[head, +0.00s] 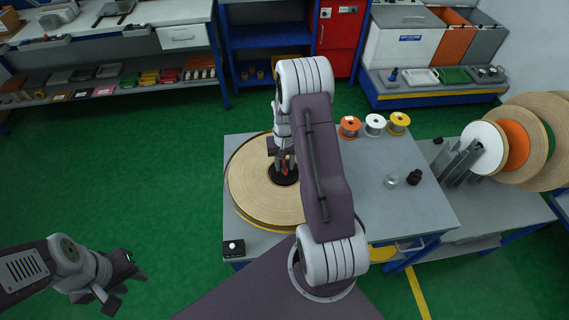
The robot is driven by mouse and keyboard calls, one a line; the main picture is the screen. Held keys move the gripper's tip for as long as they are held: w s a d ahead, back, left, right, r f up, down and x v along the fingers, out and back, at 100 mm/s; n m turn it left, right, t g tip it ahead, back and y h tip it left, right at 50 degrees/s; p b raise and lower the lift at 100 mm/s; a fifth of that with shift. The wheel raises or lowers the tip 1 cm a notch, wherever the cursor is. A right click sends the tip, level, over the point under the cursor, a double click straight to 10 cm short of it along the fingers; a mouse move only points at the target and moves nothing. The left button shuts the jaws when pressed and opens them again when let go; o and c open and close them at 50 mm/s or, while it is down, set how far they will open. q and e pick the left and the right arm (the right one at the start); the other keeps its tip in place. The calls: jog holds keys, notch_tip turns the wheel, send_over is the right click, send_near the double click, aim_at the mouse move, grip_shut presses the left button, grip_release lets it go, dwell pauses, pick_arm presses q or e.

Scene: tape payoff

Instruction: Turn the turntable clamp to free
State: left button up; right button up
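The turntable (262,199) is a large round wooden-coloured disc on the left part of the grey table, partly covered by my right arm. At its middle is a black hub with a small red part, which looks like the clamp (284,170). My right gripper (283,163) points down at the hub, right over the red part. Its fingers are small and dark here, and I cannot tell whether they are shut on the clamp. My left gripper (120,281) hangs over the green floor at the lower left, away from the table. Its fingers look spread and empty.
Orange, white and yellow spools (374,124) stand at the table's back edge. A black knob (414,177) and a small metal piece (391,180) lie at the right. A small black box (233,248) sits at the front left corner. Large reels (515,145) stand on the right-hand bench.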

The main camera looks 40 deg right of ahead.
jog(key=shift+d, duration=0.1)
jog(key=shift+c, duration=1)
grip_shut()
jog(key=shift+n, duration=0.3)
jog(key=n+p, duration=0.1)
jog(key=n, duration=0.1)
jog(key=shift+w+r+n, duration=0.1)
jog(key=shift+n, duration=0.2)
jog(key=n+p, duration=0.1)
jog(key=n, duration=0.4)
jog(key=shift+n, duration=0.3)
jog(key=n, duration=0.4)
jog(key=n+p, duration=0.1)
jog(key=n, duration=0.4)
jog(key=shift+w, duration=0.1)
